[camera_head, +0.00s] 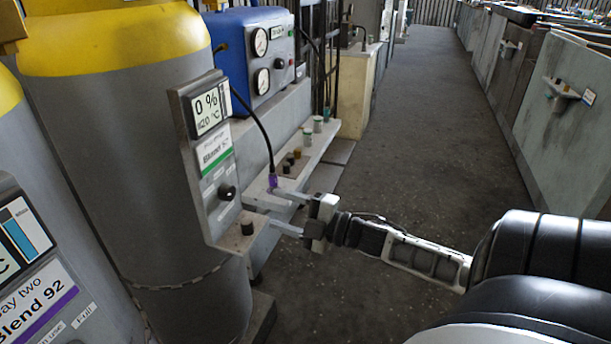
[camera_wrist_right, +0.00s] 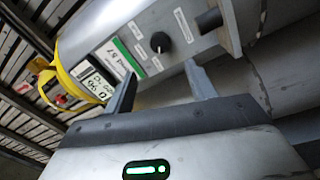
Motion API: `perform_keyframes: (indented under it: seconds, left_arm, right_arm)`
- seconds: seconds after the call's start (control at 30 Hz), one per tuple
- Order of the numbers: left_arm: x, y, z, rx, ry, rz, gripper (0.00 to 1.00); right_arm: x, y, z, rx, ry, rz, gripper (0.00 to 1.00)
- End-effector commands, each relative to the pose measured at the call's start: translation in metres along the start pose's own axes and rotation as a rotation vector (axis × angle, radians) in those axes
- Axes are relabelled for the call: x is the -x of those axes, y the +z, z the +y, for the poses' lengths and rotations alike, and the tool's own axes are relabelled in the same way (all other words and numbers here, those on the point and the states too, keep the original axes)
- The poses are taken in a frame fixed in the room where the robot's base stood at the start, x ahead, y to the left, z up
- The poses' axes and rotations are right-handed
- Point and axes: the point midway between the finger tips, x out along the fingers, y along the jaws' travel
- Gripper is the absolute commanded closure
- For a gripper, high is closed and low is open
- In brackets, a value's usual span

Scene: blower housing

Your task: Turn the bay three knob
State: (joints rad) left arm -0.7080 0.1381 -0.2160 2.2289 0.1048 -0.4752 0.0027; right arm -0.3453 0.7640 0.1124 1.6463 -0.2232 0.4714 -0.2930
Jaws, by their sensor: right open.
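A black round knob (camera_head: 228,193) with a white pointer mark sits on a grey panel (camera_head: 212,172) with a display reading 0 % and a green-striped blend label. The bay name on this label is too small to read surely. The knob also shows in the right wrist view (camera_wrist_right: 160,42), ahead of the gap between my fingers. My right gripper (camera_head: 262,208) is open and empty, to the right of the panel and apart from the knob. Its two fingers also show in the wrist view (camera_wrist_right: 162,74). My left gripper is not in view.
A dark cylindrical peg (camera_head: 247,226) stands on a ledge just below the knob, close to my fingers. A blue gauge box (camera_head: 262,55) stands behind. The floor aisle (camera_head: 425,130) at right is clear.

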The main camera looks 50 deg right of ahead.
Motion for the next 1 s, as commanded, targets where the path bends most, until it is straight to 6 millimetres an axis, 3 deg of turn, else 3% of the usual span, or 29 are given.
perform_keyframes:
  seconds: [0.1,0.3,1.0]
  left_arm:
    - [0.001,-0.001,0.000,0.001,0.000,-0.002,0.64]
    - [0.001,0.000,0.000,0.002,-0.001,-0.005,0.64]
    - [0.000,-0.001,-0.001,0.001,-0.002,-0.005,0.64]
  right_arm:
    - [0.024,0.000,-0.001,-0.002,-0.003,-0.001,0.44]
    - [0.045,-0.001,0.000,-0.003,0.001,0.000,0.44]
    - [0.050,-0.001,-0.002,-0.011,0.001,-0.004,0.44]
